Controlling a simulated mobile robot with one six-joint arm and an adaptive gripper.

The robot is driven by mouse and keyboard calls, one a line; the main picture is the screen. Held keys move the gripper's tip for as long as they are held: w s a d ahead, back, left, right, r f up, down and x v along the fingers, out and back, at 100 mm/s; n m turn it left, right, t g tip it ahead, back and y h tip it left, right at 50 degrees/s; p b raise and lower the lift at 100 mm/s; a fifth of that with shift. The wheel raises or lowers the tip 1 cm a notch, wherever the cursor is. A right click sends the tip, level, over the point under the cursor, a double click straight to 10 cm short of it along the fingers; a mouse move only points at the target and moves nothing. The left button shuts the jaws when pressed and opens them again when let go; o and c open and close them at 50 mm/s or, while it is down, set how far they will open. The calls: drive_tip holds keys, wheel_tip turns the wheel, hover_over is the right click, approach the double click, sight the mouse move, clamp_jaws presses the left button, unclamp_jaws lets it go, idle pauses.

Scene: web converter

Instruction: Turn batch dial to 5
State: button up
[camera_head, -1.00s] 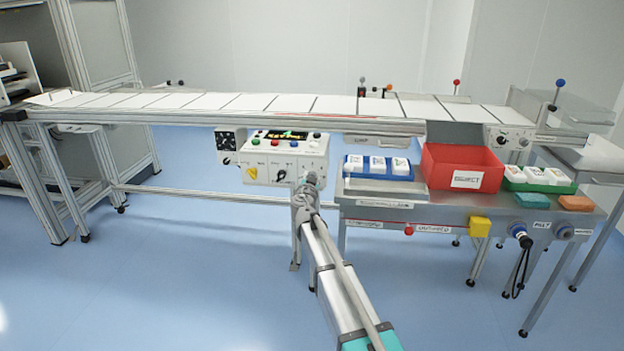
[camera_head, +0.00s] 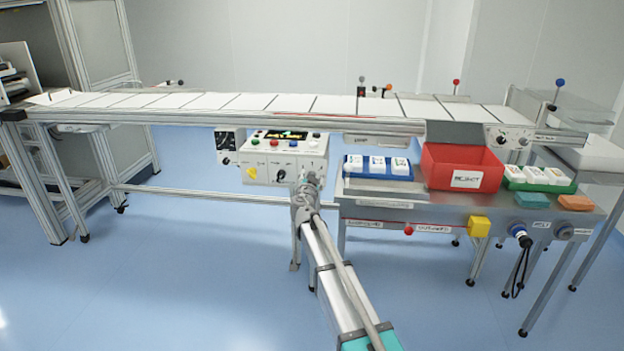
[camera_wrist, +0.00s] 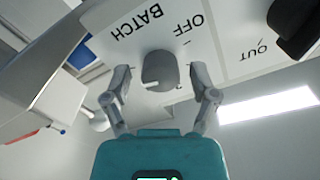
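The batch dial (camera_wrist: 158,72) is a grey round knob on a light panel. It shows in the wrist view beside the upside-down words BATCH and OFF. My gripper (camera_wrist: 160,76) is open, with one finger on each side of the dial and a visible gap on both sides. In the head view my gripper (camera_head: 308,184) is at the lower right of the white control box (camera_head: 262,158) and hides the dial there. I cannot read the dial's setting.
A black knob (camera_wrist: 295,28) is close to the right of the dial in the wrist view. A steel table (camera_head: 400,205) with a red bin (camera_head: 440,162) stands to the right.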

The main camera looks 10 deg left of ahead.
drive_tip(key=shift+s, duration=0.2)
drive_tip(key=s, duration=1.1)
drive_tip(key=shift+s+a, duration=0.2)
drive_tip(key=shift+s, duration=0.15)
drive_tip(key=s+d+f+m+g+h, duration=0.1)
drive_tip(key=s+d+f+g+h, duration=0.3)
drive_tip(key=d, duration=0.8)
drive_tip(key=s+d+f+g+h, duration=0.2)
drive_tip(key=s+d+f+g, duration=0.35)
drive_tip(key=d, duration=0.55)
drive_tip(key=s+d+f+n+g+y, duration=0.3)
drive_tip(key=s+f+g, duration=0.15)
drive_tip(key=s, duration=0.55)
drive_tip(key=s+d+f+n+g+y, duration=0.2)
drive_tip(key=s+f+n+g+y, duration=0.25)
drive_tip(key=s, duration=0.55)
wheel_tip(320, 180, up, 35)
drive_tip(key=p, duration=3.5)
drive_tip(key=shift+w+m+h, duration=0.15)
drive_tip(key=shift+m+h, duration=0.3)
